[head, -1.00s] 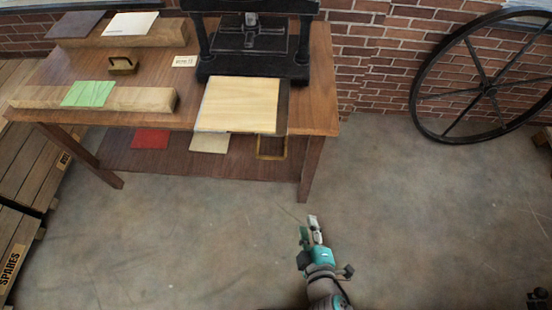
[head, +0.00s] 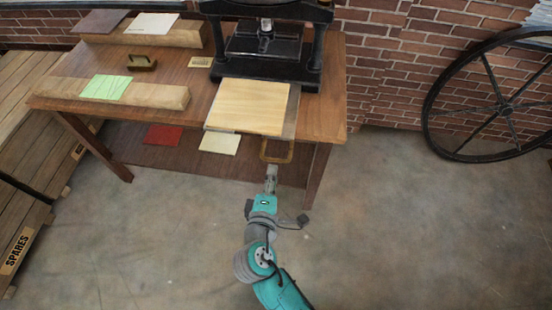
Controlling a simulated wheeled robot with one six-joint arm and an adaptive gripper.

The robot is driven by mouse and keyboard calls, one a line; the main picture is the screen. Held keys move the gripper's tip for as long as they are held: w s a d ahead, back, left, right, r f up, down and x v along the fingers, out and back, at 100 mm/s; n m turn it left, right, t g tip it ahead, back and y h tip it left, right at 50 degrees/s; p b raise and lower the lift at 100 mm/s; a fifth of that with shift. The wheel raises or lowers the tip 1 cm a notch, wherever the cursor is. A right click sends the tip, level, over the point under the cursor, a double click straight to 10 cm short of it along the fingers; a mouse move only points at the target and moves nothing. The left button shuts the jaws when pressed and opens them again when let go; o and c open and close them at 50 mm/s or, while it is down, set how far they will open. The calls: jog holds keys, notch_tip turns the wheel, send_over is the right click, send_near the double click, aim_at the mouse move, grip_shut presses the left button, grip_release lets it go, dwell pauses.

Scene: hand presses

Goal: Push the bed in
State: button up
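The black press (head: 265,45) stands at the back of the wooden table. Its bed (head: 292,112) sticks out toward me over the front of the table, with a pale wooden board (head: 248,106) lying on it. A brown loop handle (head: 277,159) hangs at the bed's front, below the board's edge. My gripper (head: 271,170) is just in front of the handle, pointing at it. Its tips overlap or nearly meet the handle's lower bar in the picture; I cannot tell whether they touch. The fingers look close together, but their opening is hidden by the angle.
Red and cream sheets lie on the lower shelf. A spoked wheel (head: 505,100) leans right. Open floor lies around my arm.

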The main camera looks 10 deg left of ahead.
aim_at(276, 160)
jog(key=x, duration=0.7)
jog(key=shift+f, duration=0.1)
grip_shut()
